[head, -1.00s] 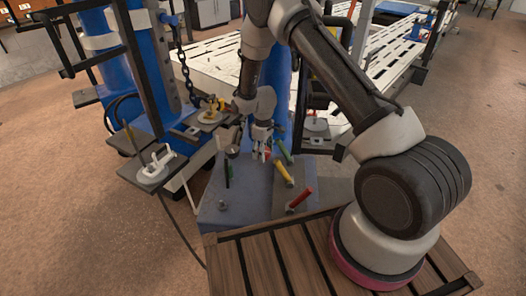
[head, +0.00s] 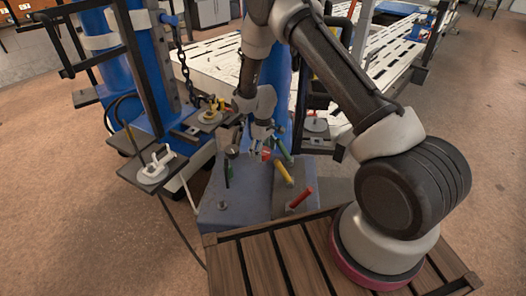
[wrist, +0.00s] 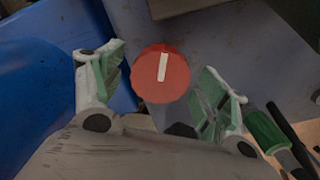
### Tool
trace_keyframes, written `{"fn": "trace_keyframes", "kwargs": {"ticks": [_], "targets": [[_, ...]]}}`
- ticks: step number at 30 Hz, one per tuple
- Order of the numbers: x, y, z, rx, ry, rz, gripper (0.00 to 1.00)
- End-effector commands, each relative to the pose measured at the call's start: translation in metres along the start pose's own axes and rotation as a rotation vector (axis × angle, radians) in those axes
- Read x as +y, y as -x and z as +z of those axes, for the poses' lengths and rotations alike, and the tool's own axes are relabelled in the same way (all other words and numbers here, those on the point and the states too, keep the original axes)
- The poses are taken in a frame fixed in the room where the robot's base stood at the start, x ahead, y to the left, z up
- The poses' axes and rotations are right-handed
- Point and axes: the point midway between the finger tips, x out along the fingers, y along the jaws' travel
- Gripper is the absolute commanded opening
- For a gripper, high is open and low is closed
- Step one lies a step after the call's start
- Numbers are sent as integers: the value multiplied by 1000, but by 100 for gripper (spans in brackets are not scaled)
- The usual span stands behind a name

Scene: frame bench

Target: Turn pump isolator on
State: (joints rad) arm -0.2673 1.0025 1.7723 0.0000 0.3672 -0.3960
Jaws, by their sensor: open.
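A round red knob (wrist: 161,73) with a white bar mark shows in the wrist view, between my open fingertips and a little beyond them. Its white mark runs nearly straight up and down in that view. In the head view the red knob (head: 265,155) is small and partly hidden by my gripper. My gripper (head: 262,145) is above the blue-grey bench top. In the wrist view my gripper (wrist: 160,85) has its two green-padded fingers spread either side of the knob, with no clear contact. I cannot tell which control is the pump isolator from a label.
Green (head: 283,151), yellow (head: 284,173) and red (head: 299,198) handles stand in a row right of the knob. The green handle (wrist: 268,131) is close to my right finger in the wrist view. A white toggle clamp (head: 155,167) sits at left.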

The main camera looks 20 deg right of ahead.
Motion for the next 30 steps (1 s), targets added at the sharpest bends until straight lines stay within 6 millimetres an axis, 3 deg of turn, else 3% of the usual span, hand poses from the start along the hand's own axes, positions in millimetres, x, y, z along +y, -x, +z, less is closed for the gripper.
{"fn": "trace_keyframes", "kwargs": {"ticks": [15,21,30], "targets": [[0,101,-1,3,0,1,74],[0,115,0,1,0,1,74],[0,116,0,0,0,0,74]]}}
